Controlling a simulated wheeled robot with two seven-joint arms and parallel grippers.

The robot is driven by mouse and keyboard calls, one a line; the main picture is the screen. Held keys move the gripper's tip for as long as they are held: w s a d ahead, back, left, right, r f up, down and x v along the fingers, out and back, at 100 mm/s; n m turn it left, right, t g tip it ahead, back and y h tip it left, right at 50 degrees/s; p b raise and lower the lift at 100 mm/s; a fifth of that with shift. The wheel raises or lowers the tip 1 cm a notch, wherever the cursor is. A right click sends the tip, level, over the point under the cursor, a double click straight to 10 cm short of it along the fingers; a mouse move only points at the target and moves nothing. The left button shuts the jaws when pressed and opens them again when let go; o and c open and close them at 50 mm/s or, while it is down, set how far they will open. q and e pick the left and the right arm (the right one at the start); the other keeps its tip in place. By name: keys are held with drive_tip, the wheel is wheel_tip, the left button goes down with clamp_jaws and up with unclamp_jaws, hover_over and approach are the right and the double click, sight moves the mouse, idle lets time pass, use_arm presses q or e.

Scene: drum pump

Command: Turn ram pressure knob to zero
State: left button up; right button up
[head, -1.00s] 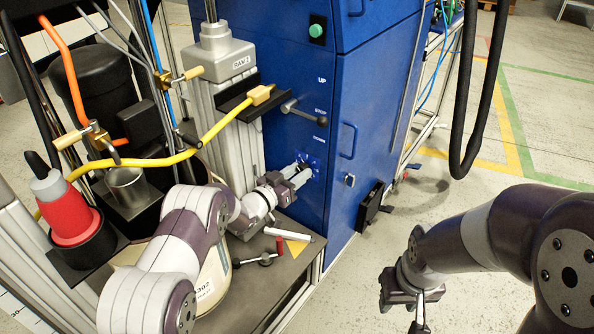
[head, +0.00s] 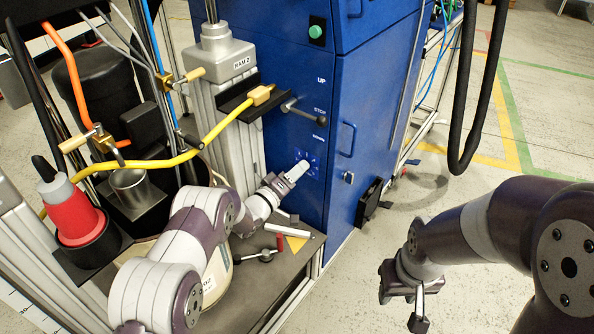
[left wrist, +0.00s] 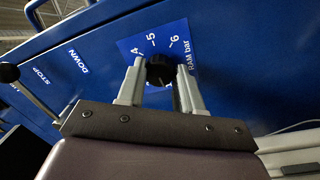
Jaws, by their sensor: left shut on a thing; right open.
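The ram pressure knob (left wrist: 160,70) is black and sits on a blue dial plate (left wrist: 152,42) marked 4, 5, 6 and "RAM bar" in the left wrist view. My left gripper (left wrist: 160,78) is shut on the knob, with one grey finger on each side of it. In the head view my left gripper (head: 297,170) reaches the dial plate (head: 312,162) on the blue cabinet front and hides the knob. The knob's pointer cannot be made out. My right gripper (head: 402,300) is open and empty over the floor at the right.
A lever (head: 302,112) sticks out of the blue cabinet (head: 292,60) above the dial, near the UP, STOP and DOWN labels. A yellow hose (head: 215,132) hangs above my left arm. A low table (head: 285,268) below holds small tools.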

use_arm(q)
drive_tip(key=shift+s+f+n+t+y+p, duration=0.15)
drive_tip(key=shift+n+y+p, duration=0.1)
drive_tip(key=shift+n, duration=1.75)
drive_tip(key=shift+w+n+t+y+p, duration=0.1)
drive_tip(key=shift+n+t+y+p, duration=0.1)
drive_tip(key=shift+n, duration=1.8)
drive_tip(key=o, duration=1)
drive_tip(key=shift+o, duration=0.2)
